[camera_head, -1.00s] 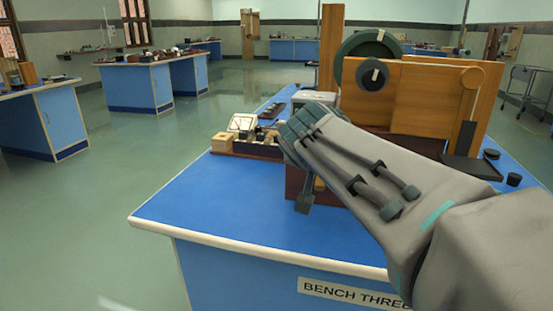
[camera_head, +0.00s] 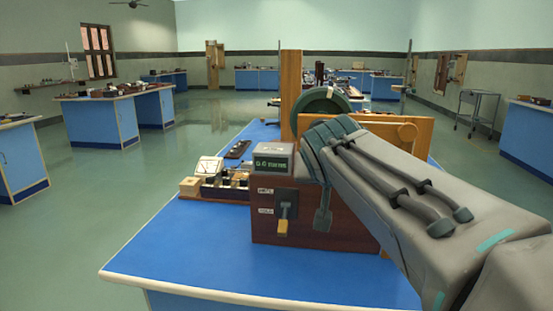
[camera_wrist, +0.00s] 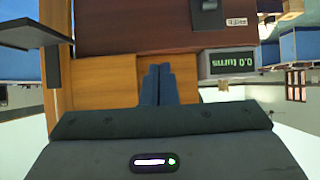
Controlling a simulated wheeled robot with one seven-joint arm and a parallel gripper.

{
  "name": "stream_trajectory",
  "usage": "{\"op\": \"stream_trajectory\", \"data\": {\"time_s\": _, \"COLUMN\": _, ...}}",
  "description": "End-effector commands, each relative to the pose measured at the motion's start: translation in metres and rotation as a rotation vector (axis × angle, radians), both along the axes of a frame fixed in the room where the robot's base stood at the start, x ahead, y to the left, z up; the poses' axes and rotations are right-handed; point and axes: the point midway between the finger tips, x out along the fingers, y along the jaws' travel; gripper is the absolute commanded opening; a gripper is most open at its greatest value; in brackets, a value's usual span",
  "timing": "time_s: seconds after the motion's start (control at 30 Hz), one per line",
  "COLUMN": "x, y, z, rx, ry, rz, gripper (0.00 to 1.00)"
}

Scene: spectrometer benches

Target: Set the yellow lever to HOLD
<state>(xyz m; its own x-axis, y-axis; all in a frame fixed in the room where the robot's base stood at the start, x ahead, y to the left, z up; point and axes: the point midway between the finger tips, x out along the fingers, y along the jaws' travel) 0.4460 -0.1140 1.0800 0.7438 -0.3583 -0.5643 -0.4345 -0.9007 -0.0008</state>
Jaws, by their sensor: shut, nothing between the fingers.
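The yellow lever (camera_head: 282,228) is on the front of a dark red box (camera_head: 330,228), its yellow tip pointing down. Two small white labels sit left of it, too small to read surely. A grey display (camera_head: 274,163) on top of the box reads about 0.0 turns; it also shows in the wrist view (camera_wrist: 231,62). My gripper (camera_head: 322,222) is shut and empty, to the right of the lever and apart from it in the picture. Its shut fingers (camera_wrist: 157,85) show in the wrist view, where the yellow tip is not visible.
A wooden frame with a dark green wheel (camera_head: 322,104) stands behind the box, partly hidden by my arm. A small tray of parts (camera_head: 212,185) lies left of the box. The blue bench top (camera_head: 190,245) is clear at the front left.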

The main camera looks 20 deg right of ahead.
Motion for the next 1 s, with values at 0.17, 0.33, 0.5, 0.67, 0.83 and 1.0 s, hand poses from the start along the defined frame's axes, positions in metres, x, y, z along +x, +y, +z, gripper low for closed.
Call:
{"op": "stream_trajectory", "data": {"time_s": 0.17, "x": -0.005, "y": -0.018, "z": 0.014, "rx": 0.001, "ry": -0.001, "rz": -0.003, "gripper": 0.00}}
{"op": "stream_trajectory", "data": {"time_s": 0.33, "x": -0.007, "y": -0.024, "z": 0.016, "rx": -0.001, "ry": -0.001, "rz": -0.008, "gripper": 0.00}}
{"op": "stream_trajectory", "data": {"time_s": 0.5, "x": -0.008, "y": -0.027, "z": 0.015, "rx": -0.001, "ry": -0.001, "rz": -0.012, "gripper": 0.00}}
{"op": "stream_trajectory", "data": {"time_s": 0.67, "x": -0.008, "y": -0.026, "z": 0.015, "rx": -0.001, "ry": -0.001, "rz": -0.012, "gripper": 0.00}}
{"op": "stream_trajectory", "data": {"time_s": 0.83, "x": -0.007, "y": -0.026, "z": 0.021, "rx": -0.001, "ry": -0.001, "rz": -0.009, "gripper": 0.00}}
{"op": "stream_trajectory", "data": {"time_s": 1.0, "x": -0.007, "y": -0.024, "z": 0.052, "rx": -0.001, "ry": -0.001, "rz": -0.007, "gripper": 0.00}}
